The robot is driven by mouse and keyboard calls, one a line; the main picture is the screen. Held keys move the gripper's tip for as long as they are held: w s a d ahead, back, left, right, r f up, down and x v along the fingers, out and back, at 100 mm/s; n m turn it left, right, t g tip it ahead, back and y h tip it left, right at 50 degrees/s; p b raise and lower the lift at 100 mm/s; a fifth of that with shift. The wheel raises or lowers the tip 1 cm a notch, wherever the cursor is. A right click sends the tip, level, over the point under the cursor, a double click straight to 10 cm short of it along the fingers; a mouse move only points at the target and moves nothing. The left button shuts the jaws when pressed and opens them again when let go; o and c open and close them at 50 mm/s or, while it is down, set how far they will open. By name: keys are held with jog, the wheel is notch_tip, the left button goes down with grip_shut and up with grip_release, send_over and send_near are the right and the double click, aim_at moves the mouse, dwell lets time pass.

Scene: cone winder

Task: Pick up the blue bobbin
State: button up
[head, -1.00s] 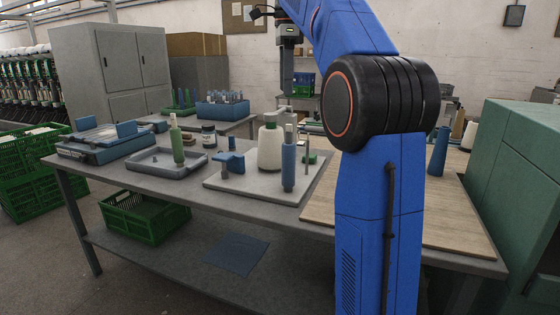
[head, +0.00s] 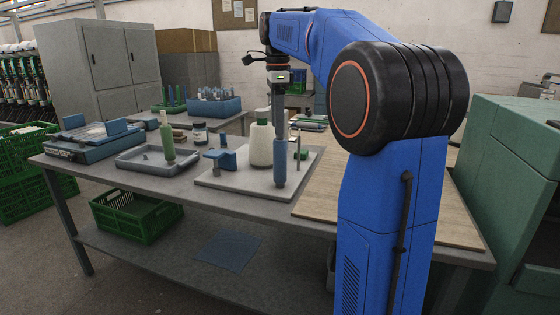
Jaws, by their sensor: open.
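The blue bobbin (head: 280,165) stands upright at the front right of the pale base plate (head: 235,190) on the table. My gripper (head: 280,130) hangs straight down over it in the head view, its fingers overlapping the bobbin's upper end. The bobbin's pale top is hidden there. The jaws are open; whether they touch or surround the bobbin I cannot tell.
A blue block (head: 227,160) and a thin metal post (head: 298,157) are also near. A green bobbin (head: 167,142) stands in a grey tray (head: 135,165).

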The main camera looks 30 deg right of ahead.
aim_at(280, 139)
jog(key=f, duration=0.3)
jog(key=shift+s+d+f, duration=0.25)
jog(key=shift+f, duration=0.65)
jog(key=c, duration=1)
jog(key=shift+c, duration=0.2)
jog(key=shift+r, duration=0.15)
